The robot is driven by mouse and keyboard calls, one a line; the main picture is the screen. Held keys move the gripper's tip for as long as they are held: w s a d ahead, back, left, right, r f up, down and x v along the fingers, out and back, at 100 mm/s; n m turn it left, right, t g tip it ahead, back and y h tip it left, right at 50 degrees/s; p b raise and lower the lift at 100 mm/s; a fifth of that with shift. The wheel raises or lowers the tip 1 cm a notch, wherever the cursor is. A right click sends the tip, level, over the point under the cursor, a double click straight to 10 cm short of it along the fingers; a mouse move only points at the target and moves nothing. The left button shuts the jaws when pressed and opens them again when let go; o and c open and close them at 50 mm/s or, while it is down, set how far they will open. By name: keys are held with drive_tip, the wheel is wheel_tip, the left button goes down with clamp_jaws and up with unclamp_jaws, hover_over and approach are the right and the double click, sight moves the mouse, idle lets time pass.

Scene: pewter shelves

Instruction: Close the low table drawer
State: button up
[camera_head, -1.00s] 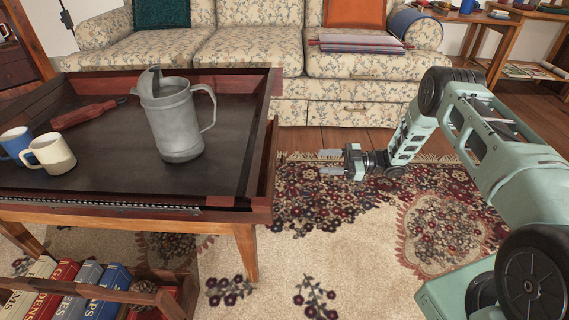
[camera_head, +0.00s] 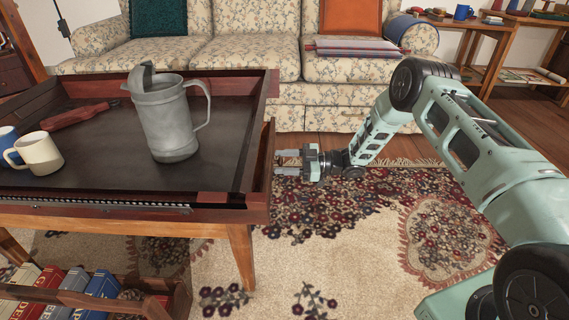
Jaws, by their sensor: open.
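The low wooden table (camera_head: 150,213) stands at the left, with a dark top inside a raised rim. A narrow reddish-brown panel (camera_head: 266,160) shows along its right side, standing a little out from the rim; it looks like the drawer's front edge. The inside of the drawer is hidden, so I cannot tell how far it is out. My gripper (camera_head: 284,162) is just to the right of this panel, with its fingers apart and pointing left toward it. It holds nothing. A small gap seems to remain between fingertips and panel.
A grey metal pitcher (camera_head: 167,122), a cream mug (camera_head: 38,153), a blue mug (camera_head: 9,145) and a red-handled object (camera_head: 80,115) are on the table. A book crate (camera_head: 182,300) is below. A floral sofa (camera_head: 240,50) stands behind. Patterned rug (camera_head: 340,225) lies clear at right.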

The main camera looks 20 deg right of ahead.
drive_tip(key=shift+c, duration=0.3)
clamp_jaws()
drive_tip(key=shift+x, duration=2.3)
drive_tip(key=shift+o, duration=0.3)
unclamp_jaws()
drive_tip(key=p+v, duration=0.6)
drive_tip(key=v, duration=1.1)
drive_tip(key=shift+d, duration=0.15)
